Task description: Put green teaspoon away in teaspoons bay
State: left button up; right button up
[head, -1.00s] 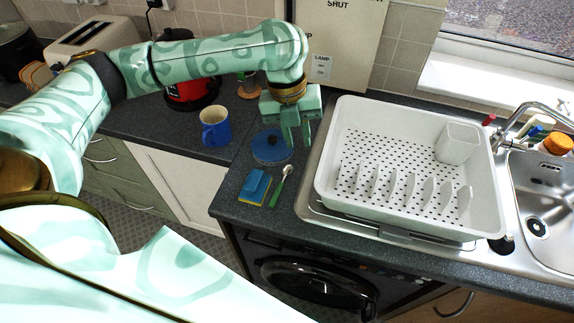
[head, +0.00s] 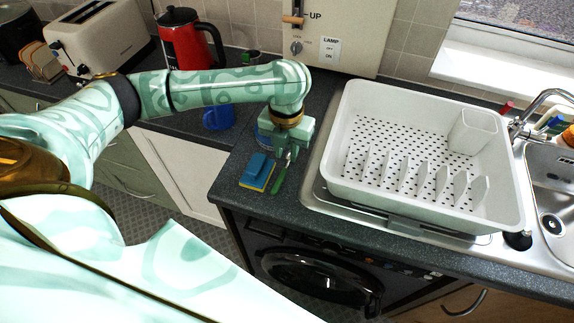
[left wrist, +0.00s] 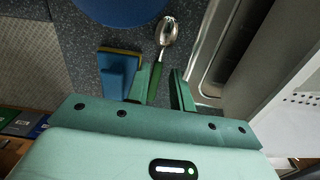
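The green teaspoon (head: 279,182) lies on the dark worktop beside the sponge. In the left wrist view its silver bowl (left wrist: 167,30) points away from me and its green handle (left wrist: 154,80) runs back between my fingers. My left gripper (head: 285,157) is low over the spoon, pointing down. In the left wrist view the gripper (left wrist: 159,86) is open, with one finger on each side of the handle and a gap at least on the right. I cannot tell whether the left finger touches the handle. My right gripper is out of view. I cannot make out a teaspoons bay.
A blue-and-yellow sponge (head: 258,172) lies just left of the spoon. A round blue thing (left wrist: 118,8) is beyond it. A white dish rack (head: 345,190) stands close on the right. A blue mug (head: 219,117) and red kettle (head: 184,42) are behind left.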

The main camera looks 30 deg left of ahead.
aim_at(286, 166)
pick_arm(q)
notch_tip(286, 166, down, 4)
jog(key=shift+f+b, duration=0.1)
jog(key=shift+b, duration=0.65)
grip_shut()
